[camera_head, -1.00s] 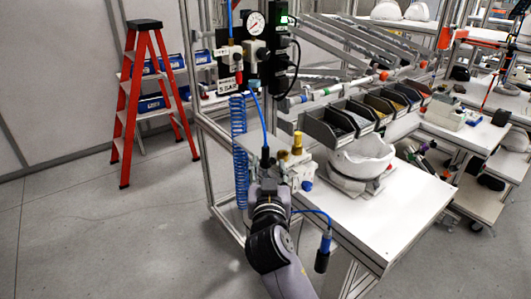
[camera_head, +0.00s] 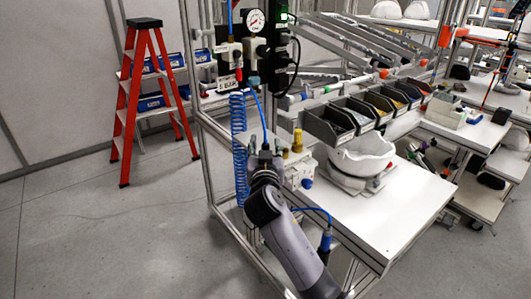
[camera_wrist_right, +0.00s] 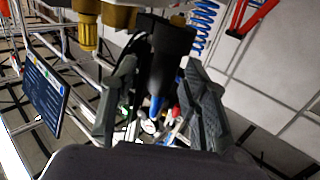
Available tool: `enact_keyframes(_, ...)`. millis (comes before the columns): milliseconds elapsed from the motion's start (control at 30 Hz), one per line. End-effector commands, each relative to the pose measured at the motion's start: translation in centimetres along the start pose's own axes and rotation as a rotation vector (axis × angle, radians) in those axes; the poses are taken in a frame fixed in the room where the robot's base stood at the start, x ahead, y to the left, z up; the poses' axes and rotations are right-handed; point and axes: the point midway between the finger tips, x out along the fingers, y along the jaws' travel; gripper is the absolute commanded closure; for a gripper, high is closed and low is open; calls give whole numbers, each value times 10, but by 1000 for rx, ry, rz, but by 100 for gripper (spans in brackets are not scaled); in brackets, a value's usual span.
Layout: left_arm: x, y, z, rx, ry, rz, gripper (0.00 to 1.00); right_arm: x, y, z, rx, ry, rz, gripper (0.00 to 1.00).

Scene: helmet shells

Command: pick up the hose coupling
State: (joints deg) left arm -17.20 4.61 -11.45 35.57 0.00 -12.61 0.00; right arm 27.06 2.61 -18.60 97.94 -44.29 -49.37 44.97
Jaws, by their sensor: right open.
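The hose coupling (camera_wrist_right: 172,45) is a black cylinder with a blue end. In the right wrist view it stands between the two grey fingers of my right gripper (camera_wrist_right: 160,85), which are open on either side of it. I cannot tell whether either finger touches it. In the head view the coupling (camera_head: 265,148) is a small dark piece at the lower end of a blue hose, directly above my right gripper (camera_head: 265,163), whose fingers are hard to make out. My left gripper is not in view.
A white workbench (camera_head: 385,215) lies to the right, with a white helmet shell (camera_head: 361,155) in a fixture and a row of dark bins (camera_head: 328,125). A brass fitting (camera_head: 297,141) stands close by. A second blue-and-black connector (camera_head: 325,240) hangs at the bench edge.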

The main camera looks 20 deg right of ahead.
Motion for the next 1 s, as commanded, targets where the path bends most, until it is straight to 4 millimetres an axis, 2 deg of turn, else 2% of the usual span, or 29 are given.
enact_keyframes(67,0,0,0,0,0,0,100,0,0,0,0,0,0,61)
enact_keyframes(633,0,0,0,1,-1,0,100,0,0,0,-1,0,0,99)
enact_keyframes(1000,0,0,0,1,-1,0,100,0,0,0,-1,1,0,100)
